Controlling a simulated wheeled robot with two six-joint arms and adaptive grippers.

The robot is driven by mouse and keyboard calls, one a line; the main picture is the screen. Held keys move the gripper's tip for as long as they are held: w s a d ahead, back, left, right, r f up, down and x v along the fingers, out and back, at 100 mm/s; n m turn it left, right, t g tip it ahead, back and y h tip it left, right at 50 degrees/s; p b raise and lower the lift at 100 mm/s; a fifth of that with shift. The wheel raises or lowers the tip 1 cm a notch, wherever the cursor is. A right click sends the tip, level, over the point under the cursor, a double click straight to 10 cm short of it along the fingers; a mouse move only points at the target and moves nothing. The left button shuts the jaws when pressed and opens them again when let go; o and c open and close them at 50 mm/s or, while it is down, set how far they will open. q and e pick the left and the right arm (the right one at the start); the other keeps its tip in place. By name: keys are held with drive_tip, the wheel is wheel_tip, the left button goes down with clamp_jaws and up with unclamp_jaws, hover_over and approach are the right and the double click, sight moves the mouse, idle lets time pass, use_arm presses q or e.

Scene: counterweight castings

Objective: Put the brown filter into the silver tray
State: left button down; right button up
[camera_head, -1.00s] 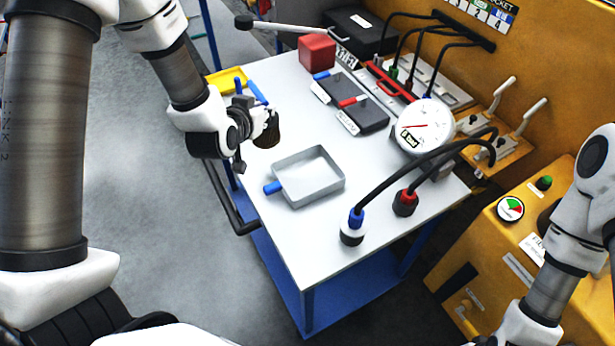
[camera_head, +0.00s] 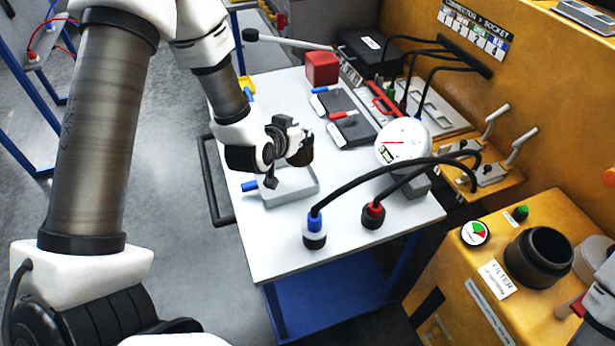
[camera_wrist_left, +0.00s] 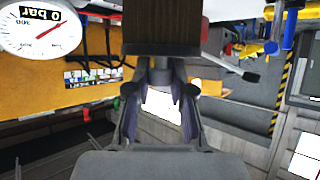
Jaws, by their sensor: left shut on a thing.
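My left gripper (camera_head: 291,148) is shut on the brown filter (camera_head: 303,152), a short dark-brown ribbed cylinder. In the left wrist view the filter (camera_wrist_left: 165,30) fills the top middle, beyond the fingers of the gripper (camera_wrist_left: 162,88). The silver tray (camera_head: 295,196) is a shallow square pan with a blue handle, lying on the white table. In the head view the gripper and filter appear over the tray's far side and hide part of it. The filter looks raised above the tray; its exact height is unclear. My right gripper is outside the views.
Blue and red capped connectors (camera_head: 315,232) with black cables stand right of the tray, near a gauge (camera_head: 402,142). A red cube (camera_head: 321,68) and dark cases (camera_head: 351,129) lie farther back. A yellow cabinet with a black filter socket (camera_head: 540,257) is at the right.

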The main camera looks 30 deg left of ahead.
sight(296, 156)
use_arm(q)
drive_tip(key=f, duration=0.2)
drive_tip(key=a+f, duration=0.1)
drive_tip(key=f, duration=0.1)
drive_tip(key=a+f, duration=0.1)
drive_tip(key=shift+w+f+p, duration=0.1)
drive_tip(key=shift+f+p, duration=0.25)
drive_tip(key=shift+f, duration=0.05)
drive_tip(key=shift+d+f, duration=0.25)
drive_tip(key=shift+f, duration=1)
drive_tip(key=shift+d+f, duration=0.15)
drive_tip(key=shift+d, duration=0.15)
drive_tip(key=shift+a+f, duration=0.25)
drive_tip(key=shift+a, duration=0.05)
drive_tip(key=c, duration=1)
unclamp_jaws()
drive_tip(key=shift+d+r, duration=0.1)
drive_tip(key=shift+d, duration=0.05)
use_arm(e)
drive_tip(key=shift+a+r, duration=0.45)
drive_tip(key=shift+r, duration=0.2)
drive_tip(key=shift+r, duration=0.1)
